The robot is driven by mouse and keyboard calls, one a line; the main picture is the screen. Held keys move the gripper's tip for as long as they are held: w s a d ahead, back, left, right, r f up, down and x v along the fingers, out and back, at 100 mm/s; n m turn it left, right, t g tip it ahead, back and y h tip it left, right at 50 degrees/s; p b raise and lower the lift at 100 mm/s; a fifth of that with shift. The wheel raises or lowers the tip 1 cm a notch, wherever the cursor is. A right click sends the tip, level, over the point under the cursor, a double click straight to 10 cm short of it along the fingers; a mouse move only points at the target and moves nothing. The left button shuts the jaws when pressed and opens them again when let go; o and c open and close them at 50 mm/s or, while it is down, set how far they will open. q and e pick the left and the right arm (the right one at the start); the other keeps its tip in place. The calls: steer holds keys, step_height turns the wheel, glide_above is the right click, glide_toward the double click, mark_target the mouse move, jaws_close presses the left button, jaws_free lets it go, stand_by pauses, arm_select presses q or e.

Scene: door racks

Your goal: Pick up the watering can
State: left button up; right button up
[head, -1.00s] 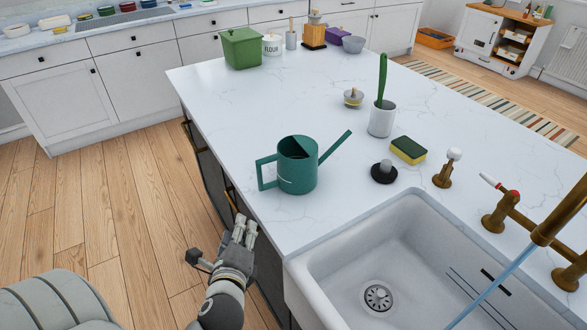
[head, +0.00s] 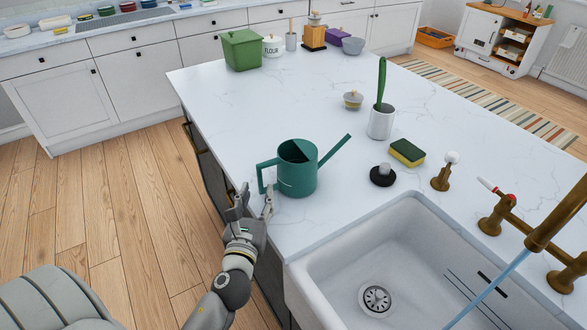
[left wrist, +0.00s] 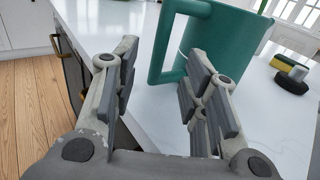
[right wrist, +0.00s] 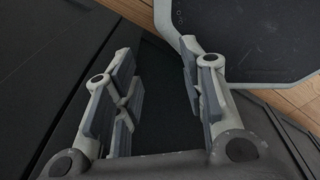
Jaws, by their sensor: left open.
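The green watering can (head: 298,170) stands upright on the white island counter, near its left edge. Its handle points left towards my left gripper and its spout points up to the right. My left gripper (head: 254,203) is open and empty at the counter edge, just short of the handle. In the left wrist view, the can's handle (left wrist: 160,50) is ahead of and between the fingers of the left gripper (left wrist: 160,85), apart from them. My right gripper (right wrist: 155,85) shows only in the right wrist view, open and empty over dark surfaces.
The sink (head: 340,265) lies right of my left arm. A black stopper (head: 382,176), a sponge (head: 407,152) and a white cup with a green brush (head: 381,122) stand right of the can. A brass faucet (head: 540,235) rises at the right.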

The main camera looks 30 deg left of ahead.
mark_target(259, 184)
arm_select(q)
steer(key=shift+w+a+r, duration=0.15)
steer(key=shift+w+r, duration=0.1)
steer(key=shift+w, duration=0.1)
steer(key=p+x, duration=0.1)
steer(key=x, duration=0.2)
steer(key=shift+w+a+r+p, duration=0.15)
steer(key=shift+w+p, duration=0.1)
steer(key=shift+p, duration=0.05)
steer(key=shift+w+a, duration=0.2)
steer(key=shift+w, duration=0.25)
steer(key=shift+s, duration=0.1)
steer(key=shift+c, duration=1.2)
jaws_close()
